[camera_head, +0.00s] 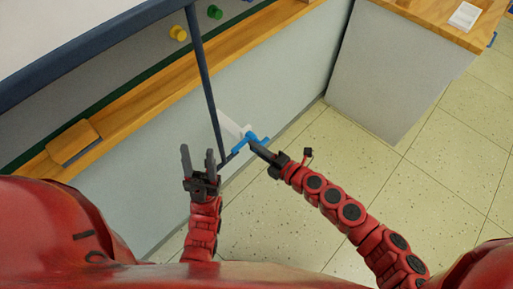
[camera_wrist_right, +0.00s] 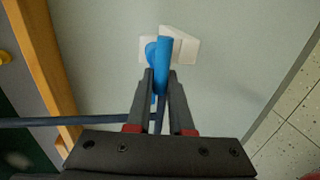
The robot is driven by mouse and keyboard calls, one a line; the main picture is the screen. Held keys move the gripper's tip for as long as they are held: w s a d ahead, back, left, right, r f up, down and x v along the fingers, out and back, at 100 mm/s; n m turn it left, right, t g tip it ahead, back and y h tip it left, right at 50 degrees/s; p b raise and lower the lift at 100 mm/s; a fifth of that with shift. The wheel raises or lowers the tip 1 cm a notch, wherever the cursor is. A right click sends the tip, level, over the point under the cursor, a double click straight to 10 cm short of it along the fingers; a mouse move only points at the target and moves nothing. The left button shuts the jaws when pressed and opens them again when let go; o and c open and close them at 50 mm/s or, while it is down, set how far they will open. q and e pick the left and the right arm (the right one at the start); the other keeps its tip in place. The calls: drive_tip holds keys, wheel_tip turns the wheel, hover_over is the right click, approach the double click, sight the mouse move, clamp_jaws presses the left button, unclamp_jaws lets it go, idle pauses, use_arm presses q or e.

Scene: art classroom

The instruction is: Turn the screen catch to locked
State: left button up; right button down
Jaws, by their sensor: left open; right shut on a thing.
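The screen catch is a blue lever (camera_head: 256,139) on a white plate (camera_head: 230,123) against the pale grey wall panel. In the right wrist view the blue lever (camera_wrist_right: 164,62) stands roughly upright in front of the white plate (camera_wrist_right: 186,47). My right gripper (camera_head: 254,146) is shut on the lever; its fingers (camera_wrist_right: 161,84) sit on either side of it and hide its lower part. My left gripper (camera_head: 197,157) is open and empty, to the left of the catch and apart from it.
A thin dark blue frame bar (camera_head: 205,85) runs down between my left gripper and the catch. A wooden ledge (camera_head: 145,98) holds a wooden block (camera_head: 73,142). Yellow and green knobs (camera_head: 178,33) sit above it. A cabinet (camera_head: 390,65) stands at right; tiled floor (camera_head: 430,170) is clear.

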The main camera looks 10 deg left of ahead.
drive_tip(key=shift+w+d, duration=0.15)
drive_tip(key=shift+d, duration=0.05)
drive_tip(key=c, duration=0.8)
unclamp_jaws()
drive_tip(key=shift+a, duration=0.1)
drive_tip(key=p+v, duration=0.1)
drive_tip(key=v, duration=1.6)
drive_tip(key=shift+s+p, duration=0.25)
drive_tip(key=shift+p, duration=0.15)
drive_tip(key=shift+r, duration=0.1)
